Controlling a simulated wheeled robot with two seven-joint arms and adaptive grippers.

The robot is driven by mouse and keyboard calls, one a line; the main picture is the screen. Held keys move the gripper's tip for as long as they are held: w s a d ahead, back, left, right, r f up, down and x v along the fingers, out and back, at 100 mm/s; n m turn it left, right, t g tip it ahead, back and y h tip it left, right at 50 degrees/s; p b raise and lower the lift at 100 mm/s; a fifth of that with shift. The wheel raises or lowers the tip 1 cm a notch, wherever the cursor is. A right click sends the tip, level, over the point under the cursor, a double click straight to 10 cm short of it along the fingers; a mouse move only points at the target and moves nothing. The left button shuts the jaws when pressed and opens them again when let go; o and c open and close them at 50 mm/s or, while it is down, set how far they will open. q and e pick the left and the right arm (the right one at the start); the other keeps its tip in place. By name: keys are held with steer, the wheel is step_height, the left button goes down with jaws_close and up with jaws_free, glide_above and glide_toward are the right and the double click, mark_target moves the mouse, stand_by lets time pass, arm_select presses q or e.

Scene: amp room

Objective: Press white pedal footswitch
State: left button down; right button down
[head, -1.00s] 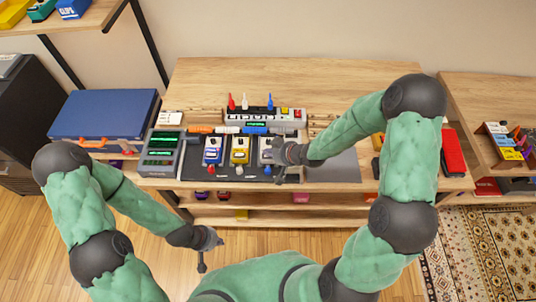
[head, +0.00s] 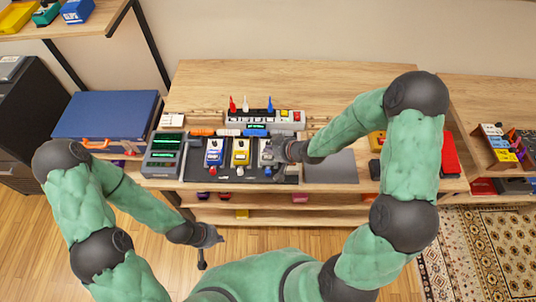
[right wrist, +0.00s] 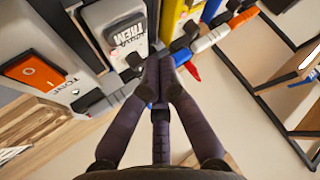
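The white pedal (head: 266,147) is at the right end of the row of pedals on the dark board, partly hidden by my right gripper. In the right wrist view its pale body (right wrist: 97,17) carries a dark lettered pad (right wrist: 127,33). My right gripper (head: 278,151) is at the pedal's right side. My left gripper (head: 209,250) hangs in front of the desk, fingers spread and empty.
A yellow pedal (head: 240,152) and a blue pedal (head: 213,153) stand left of the white one. A power strip (head: 265,119) with upright plugs lies behind. A grey rack unit (head: 163,154) and blue case (head: 106,115) are further left. The desk's back (head: 290,80) is clear.

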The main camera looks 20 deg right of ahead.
steer(key=shift+r+p, duration=1.05)
steer(key=shift+r, duration=0.45)
steer(key=shift+f, duration=0.1)
